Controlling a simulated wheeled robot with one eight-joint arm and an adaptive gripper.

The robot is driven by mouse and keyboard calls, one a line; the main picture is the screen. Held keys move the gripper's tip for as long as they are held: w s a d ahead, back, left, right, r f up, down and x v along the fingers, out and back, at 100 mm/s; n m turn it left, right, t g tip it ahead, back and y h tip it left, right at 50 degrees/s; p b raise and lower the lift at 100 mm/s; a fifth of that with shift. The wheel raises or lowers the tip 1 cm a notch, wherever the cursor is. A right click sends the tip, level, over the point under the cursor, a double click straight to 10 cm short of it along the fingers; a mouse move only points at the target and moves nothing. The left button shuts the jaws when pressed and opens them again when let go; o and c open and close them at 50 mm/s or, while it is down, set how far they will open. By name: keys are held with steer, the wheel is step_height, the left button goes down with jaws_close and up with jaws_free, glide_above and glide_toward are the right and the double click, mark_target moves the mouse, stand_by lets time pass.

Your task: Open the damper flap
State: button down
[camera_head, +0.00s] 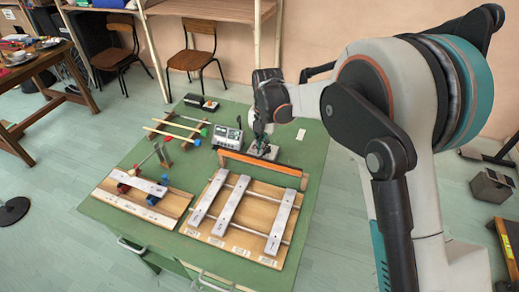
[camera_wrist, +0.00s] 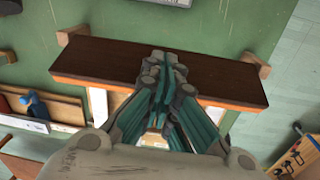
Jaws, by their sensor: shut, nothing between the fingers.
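The damper flap appears to be the long brown board with an orange front edge (camera_head: 262,168). It lies across the back of the bar instrument, between two small wooden end brackets. In the wrist view its dark brown upper face (camera_wrist: 100,62) spans most of the picture. My gripper (camera_head: 262,148) is just behind the flap, near its middle, in the head view. In the wrist view my gripper (camera_wrist: 163,85) is shut and empty, with its fingers over the middle of the flap and hiding part of it. I cannot tell whether they touch it.
Several pale metal bars (camera_head: 233,202) lie on the wooden base in front of the flap. A smaller wooden board with a bar (camera_head: 148,185) is to the left. A grey control box (camera_head: 228,136) stands behind. The green table (camera_head: 318,150) is bare at right.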

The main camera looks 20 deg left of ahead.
steer(key=shift+w+a+f+g, duration=0.15)
steer(key=shift+w+g, duration=0.45)
steer(key=shift+w, duration=0.55)
